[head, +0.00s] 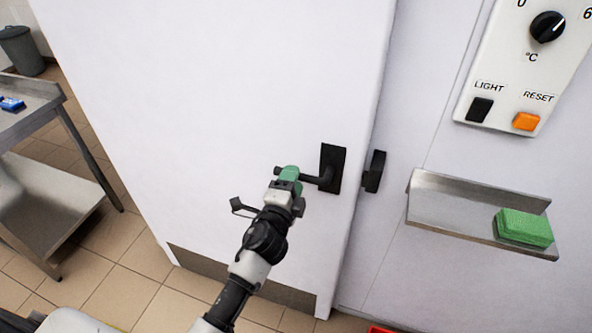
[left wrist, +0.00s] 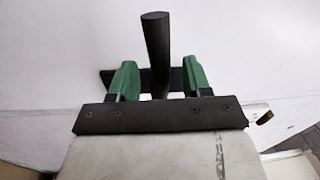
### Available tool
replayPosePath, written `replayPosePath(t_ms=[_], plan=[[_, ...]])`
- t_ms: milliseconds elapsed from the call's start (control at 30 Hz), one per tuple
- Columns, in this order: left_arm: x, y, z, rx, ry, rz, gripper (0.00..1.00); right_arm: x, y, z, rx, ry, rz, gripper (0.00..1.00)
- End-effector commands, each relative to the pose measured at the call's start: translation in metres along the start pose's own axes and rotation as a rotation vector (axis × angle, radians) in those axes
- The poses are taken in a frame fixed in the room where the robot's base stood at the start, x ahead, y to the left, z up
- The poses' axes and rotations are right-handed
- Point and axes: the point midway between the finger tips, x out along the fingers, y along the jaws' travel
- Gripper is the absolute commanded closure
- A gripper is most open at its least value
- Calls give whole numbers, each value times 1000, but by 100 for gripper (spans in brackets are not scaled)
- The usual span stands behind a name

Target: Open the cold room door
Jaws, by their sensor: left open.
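The cold room door (head: 225,95) is a large white panel with a grey kick plate at its foot. It stands ajar, its right edge apart from the wall. Its black lever handle (head: 331,170) is on the right side of the door. My left gripper (head: 290,174) is at the lever. In the left wrist view the handle (left wrist: 156,50) passes between the two green fingers of the gripper (left wrist: 157,80), with a gap on each side. The fingers are open. A black latch catch (head: 374,171) is on the wall beside the door edge. My right gripper is not in view.
A control panel (head: 505,85) with a dial, a black light switch and an orange reset button is on the wall at right. Below it a metal shelf (head: 440,207) holds a green block (head: 524,228). A steel table (head: 45,190) stands at left. Tiled floor lies between.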

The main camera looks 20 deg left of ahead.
Motion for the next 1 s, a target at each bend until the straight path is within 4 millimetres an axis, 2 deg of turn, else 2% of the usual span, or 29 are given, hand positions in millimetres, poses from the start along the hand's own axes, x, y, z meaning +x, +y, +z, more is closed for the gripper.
replayPosePath(t_ms=[100, 200, 500, 833, 1000], plan=[[14, -1, 0, -2, -1, 0, 52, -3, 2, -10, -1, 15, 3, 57], [20, 0, 0, -2, 0, 0, 52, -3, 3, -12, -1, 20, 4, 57], [22, 1, 0, -2, 0, 1, 52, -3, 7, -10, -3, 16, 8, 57], [22, 1, 0, -2, 0, 1, 100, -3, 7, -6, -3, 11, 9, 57], [22, 1, 0, -2, 0, 1, 100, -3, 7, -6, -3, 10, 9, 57]])
